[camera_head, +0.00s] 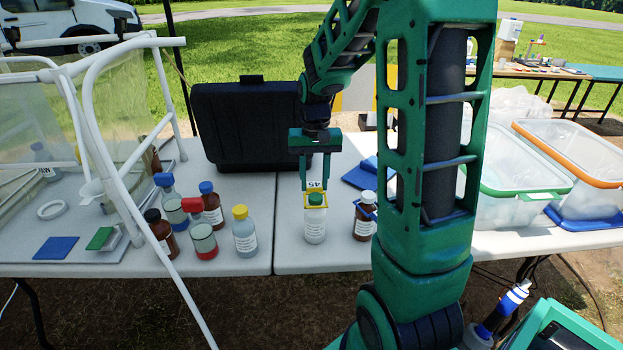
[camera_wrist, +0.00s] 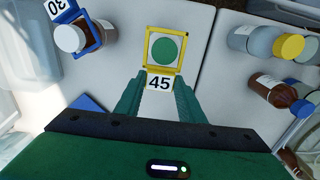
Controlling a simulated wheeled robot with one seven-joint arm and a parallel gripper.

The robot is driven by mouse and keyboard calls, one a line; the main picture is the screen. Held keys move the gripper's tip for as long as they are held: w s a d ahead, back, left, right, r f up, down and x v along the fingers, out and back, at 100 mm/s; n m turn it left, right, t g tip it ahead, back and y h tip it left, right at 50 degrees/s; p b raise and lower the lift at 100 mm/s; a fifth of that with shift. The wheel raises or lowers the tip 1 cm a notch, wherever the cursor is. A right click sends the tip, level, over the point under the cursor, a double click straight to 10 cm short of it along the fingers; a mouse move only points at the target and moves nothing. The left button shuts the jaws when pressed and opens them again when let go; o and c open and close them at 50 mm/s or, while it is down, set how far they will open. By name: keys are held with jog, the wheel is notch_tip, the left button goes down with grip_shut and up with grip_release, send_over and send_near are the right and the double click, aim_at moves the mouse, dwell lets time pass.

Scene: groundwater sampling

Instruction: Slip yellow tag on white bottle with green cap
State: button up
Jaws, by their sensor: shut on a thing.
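The white bottle with green cap (camera_head: 315,226) stands upright on the table. Its green cap (camera_wrist: 164,50) shows inside the square frame of the yellow tag in the wrist view. The yellow tag (camera_head: 316,206) with the number 45 surrounds the bottle near its cap and shoulder in the head view; its plate (camera_wrist: 159,82) is between my fingertips. My gripper (camera_head: 317,186) is above the bottle, pointing down, shut on the tag's number plate. Whether the tag rests on the bottle's shoulder cannot be told.
A brown bottle (camera_head: 365,222) with a blue tag stands just right. A yellow-capped bottle (camera_head: 244,236) and several other bottles stand left. A black case (camera_head: 243,125) stands behind. Clear bins (camera_head: 512,207) are at the right. A white pipe frame stands at the left.

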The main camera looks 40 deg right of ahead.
jog(key=shift+f, duration=0.5)
jog(key=o, duration=0.9)
notch_tip(320, 180, up, 11)
jog(key=shift+f, duration=0.1)
dwell(0.7)
